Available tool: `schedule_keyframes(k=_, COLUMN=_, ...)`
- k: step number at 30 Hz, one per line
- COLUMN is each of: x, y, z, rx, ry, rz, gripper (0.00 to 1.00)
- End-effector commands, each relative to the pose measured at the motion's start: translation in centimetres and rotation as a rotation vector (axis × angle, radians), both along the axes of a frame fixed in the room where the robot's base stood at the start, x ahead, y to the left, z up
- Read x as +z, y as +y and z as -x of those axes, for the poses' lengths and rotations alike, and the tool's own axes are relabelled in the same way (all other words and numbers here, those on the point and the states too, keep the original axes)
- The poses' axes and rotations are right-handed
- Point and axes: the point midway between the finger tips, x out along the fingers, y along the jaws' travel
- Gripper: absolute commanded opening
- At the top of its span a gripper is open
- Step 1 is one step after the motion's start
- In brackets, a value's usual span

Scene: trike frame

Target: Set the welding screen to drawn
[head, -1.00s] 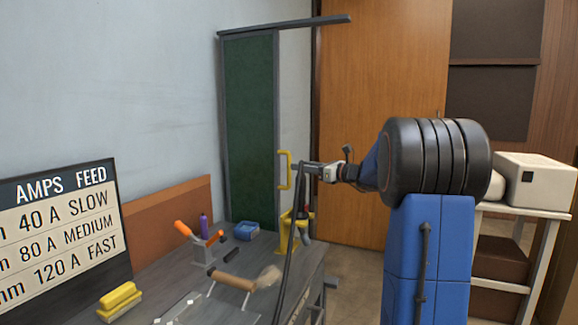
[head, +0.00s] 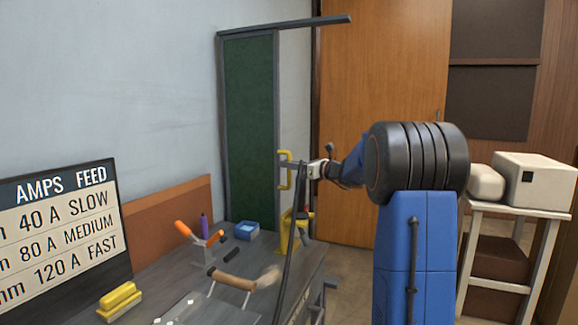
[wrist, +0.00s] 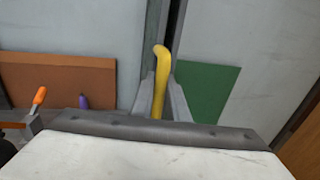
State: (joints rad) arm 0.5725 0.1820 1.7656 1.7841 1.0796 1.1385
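The welding screen (head: 250,130) is a dark green panel in a grey frame against the wall, under a grey rail (head: 300,22) that runs on to the right past it. The screen's yellow upright handle (head: 286,180) is on its right edge. My gripper (head: 287,164) is at the handle's upper part. In the wrist view the yellow handle (wrist: 158,85) stands between the two grey fingers of my gripper (wrist: 161,88). I cannot tell whether the fingers press on it. Part of the green panel (wrist: 205,92) shows to the right there.
An amps chart (head: 60,225) stands at left. The space under the rail's right part is free.

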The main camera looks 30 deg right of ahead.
Motion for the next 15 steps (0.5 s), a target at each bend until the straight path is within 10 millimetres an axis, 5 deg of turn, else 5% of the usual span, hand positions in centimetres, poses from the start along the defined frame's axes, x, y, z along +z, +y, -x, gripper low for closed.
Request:
schedule_keyframes(k=8, x=0.0, y=-0.5, z=0.6, rx=-0.002, ry=0.000, rz=0.000, gripper=0.00)
schedule_keyframes(k=15, x=0.0, y=-3.2, z=3.9, rx=-0.004, ry=0.000, rz=0.001, gripper=0.00)
